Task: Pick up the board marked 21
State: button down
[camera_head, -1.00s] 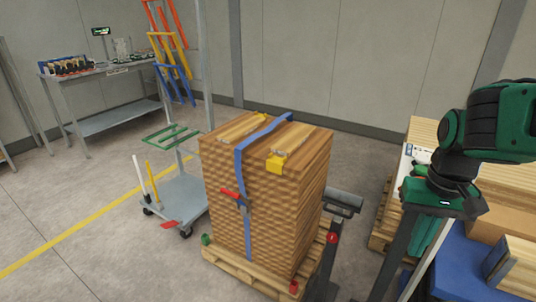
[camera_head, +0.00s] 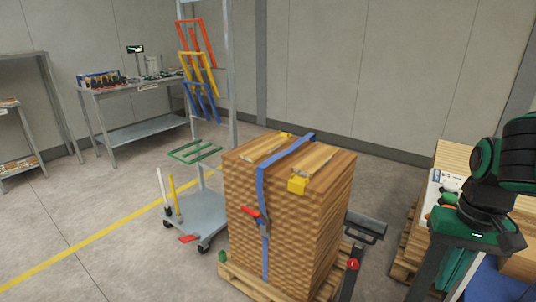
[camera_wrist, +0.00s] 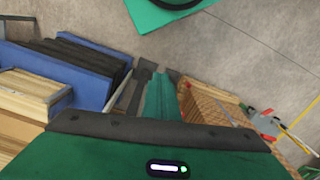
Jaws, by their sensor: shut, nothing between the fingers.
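No number 21 can be read on any board in either view. Wooden boards (camera_wrist: 30,92) show at the left of the wrist view, beside a blue holder (camera_wrist: 95,90) with dark panels in it. Part of a wooden board (camera_head: 518,265) shows at the right edge of the head view, below my arm. My gripper (camera_head: 475,228) is at the right of the head view, green and black. Its green body and dark front bar (camera_wrist: 160,127) fill the bottom of the wrist view. It is shut and empty, apart from the boards.
A tall strapped wooden stack (camera_head: 290,225) on a pallet (camera_head: 240,283) stands at the centre. A grey trolley (camera_head: 200,215) is left of it. A workbench (camera_head: 150,130) and a coloured-frame rack (camera_head: 230,80) stand behind. Floor at left is free, crossed by a yellow line.

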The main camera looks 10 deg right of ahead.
aim_at(253, 154)
jog(key=u, duration=0.45)
jog(key=k, duration=1.1)
jog(key=u, duration=0.55)
jog(key=i, duration=1.1)
jog(key=z, duration=0.7)
jog(key=i, duration=0.55)
jog(key=z, duration=0.3)
